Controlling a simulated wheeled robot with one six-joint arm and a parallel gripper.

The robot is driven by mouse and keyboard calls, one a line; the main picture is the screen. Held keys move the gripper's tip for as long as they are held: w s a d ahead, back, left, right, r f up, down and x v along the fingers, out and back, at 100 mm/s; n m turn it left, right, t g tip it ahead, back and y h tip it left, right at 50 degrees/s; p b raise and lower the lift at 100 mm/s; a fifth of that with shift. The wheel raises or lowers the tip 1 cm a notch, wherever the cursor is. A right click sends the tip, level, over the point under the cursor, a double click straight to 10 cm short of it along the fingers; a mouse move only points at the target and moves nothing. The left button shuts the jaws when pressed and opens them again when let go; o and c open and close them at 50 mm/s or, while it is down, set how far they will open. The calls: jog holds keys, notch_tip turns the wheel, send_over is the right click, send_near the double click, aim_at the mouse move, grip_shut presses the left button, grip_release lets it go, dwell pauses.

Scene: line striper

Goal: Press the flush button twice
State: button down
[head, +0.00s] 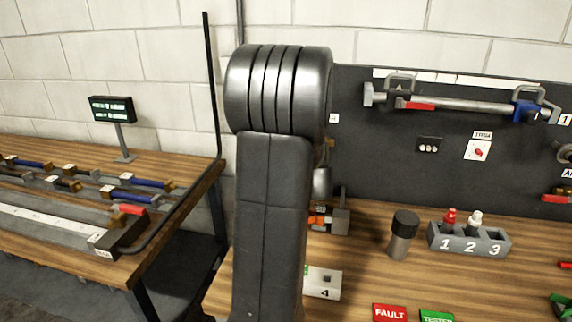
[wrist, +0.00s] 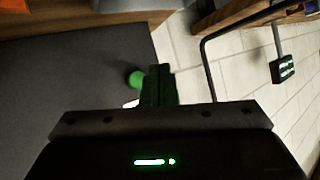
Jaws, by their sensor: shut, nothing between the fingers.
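In the wrist view a round green knob or button (wrist: 135,78) shows just left of my fingertips, against a dark panel; part of a white plate is beside it. I cannot read any label there, so I cannot tell if it is the flush button. My gripper (wrist: 160,72) is shut and empty, its fingers together. Whether it touches the green part is not clear. In the head view my own arm hides the gripper and that green part. A red button on a white plate (head: 478,150) is on the dark board, its label too small to read surely.
A grey holder numbered 1, 2, 3 (head: 468,245) and a black-capped cylinder (head: 403,234) stand on the right bench. Red FAULT (head: 389,313) and green (head: 436,316) tags lie in front. The left bench carries several tools and a small display (head: 111,109).

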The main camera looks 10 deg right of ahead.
jog(key=shift+w+d+f, duration=0.1)
jog(key=shift+w+d, duration=0.15)
jog(key=shift+w, duration=0.25)
jog(key=shift+w+d, duration=0.2)
jog(key=shift+w, duration=0.3)
jog(key=shift+w+d, duration=0.25)
jog(key=shift+w, duration=0.4)
jog(key=shift+w+b, duration=0.1)
jog(key=shift+b, duration=0.35)
dwell(0.4)
jog(key=shift+w+d, duration=0.15)
jog(key=shift+w, duration=0.15)
jog(key=shift+w+d+b, duration=0.2)
jog(key=shift+w+b, duration=0.2)
jog(key=shift+b, duration=0.1)
dwell(0.5)
dwell(0.4)
jog(key=shift+s+a+b, duration=0.25)
jog(key=shift+s+b, duration=0.35)
jog(key=shift+b, duration=0.15)
jog(key=shift+s+a, duration=0.1)
jog(key=shift+s, duration=0.1)
